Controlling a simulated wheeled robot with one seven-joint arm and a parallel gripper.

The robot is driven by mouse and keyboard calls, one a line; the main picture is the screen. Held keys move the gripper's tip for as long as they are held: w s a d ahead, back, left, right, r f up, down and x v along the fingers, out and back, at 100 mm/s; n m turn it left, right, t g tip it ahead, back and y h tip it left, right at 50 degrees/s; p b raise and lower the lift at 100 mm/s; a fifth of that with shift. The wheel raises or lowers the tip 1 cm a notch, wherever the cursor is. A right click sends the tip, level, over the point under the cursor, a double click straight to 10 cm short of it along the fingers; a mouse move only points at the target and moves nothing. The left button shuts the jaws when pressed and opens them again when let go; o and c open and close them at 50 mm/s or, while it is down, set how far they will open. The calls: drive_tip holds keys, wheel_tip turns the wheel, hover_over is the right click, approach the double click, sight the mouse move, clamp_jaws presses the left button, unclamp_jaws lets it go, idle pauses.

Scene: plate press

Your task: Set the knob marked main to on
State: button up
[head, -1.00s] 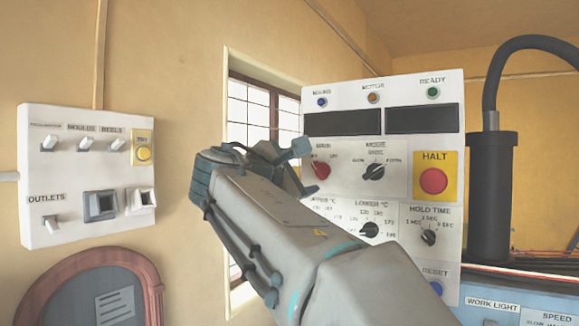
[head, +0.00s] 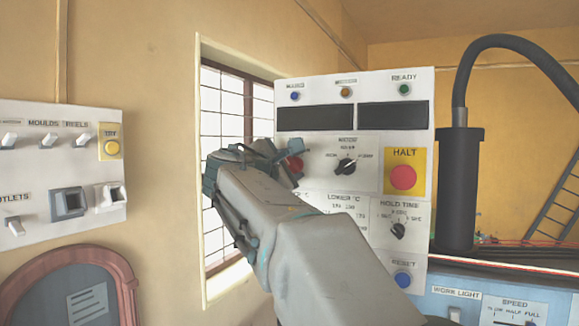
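The red main knob (head: 295,163) sits on the white control panel, at the left end of the row with the mode knob. It is partly hidden behind my gripper, and its label and pointer are covered, so I cannot tell its setting. My gripper (head: 289,165) is at the knob, with finger parts showing above and below the red. I cannot tell whether the fingers touch it or how far apart they are.
The black mode knob (head: 345,167) and red HALT button (head: 403,177) are to the right. The hold time knob (head: 398,230) and blue reset button (head: 402,279) are lower. A white switch box (head: 62,235) hangs on the left wall; a barred window (head: 222,110) is behind my arm.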

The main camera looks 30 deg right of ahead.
drive_tip(key=shift+f+m+b, duration=0.1)
drive_tip(key=shift+m+b, duration=0.3)
drive_tip(key=shift+b, duration=0.15)
drive_tip(key=shift+f+m+b, duration=0.1)
drive_tip(key=shift+m+b, duration=0.9)
drive_tip(key=shift+b, duration=0.1)
drive_tip(key=m+b, duration=0.3)
drive_tip(key=shift+m, duration=0.4)
drive_tip(key=m+b, duration=0.2)
drive_tip(key=m, duration=0.1)
drive_tip(key=shift+m+b, duration=1.2)
drive_tip(key=shift+m, duration=0.9)
drive_tip(key=o, duration=1)
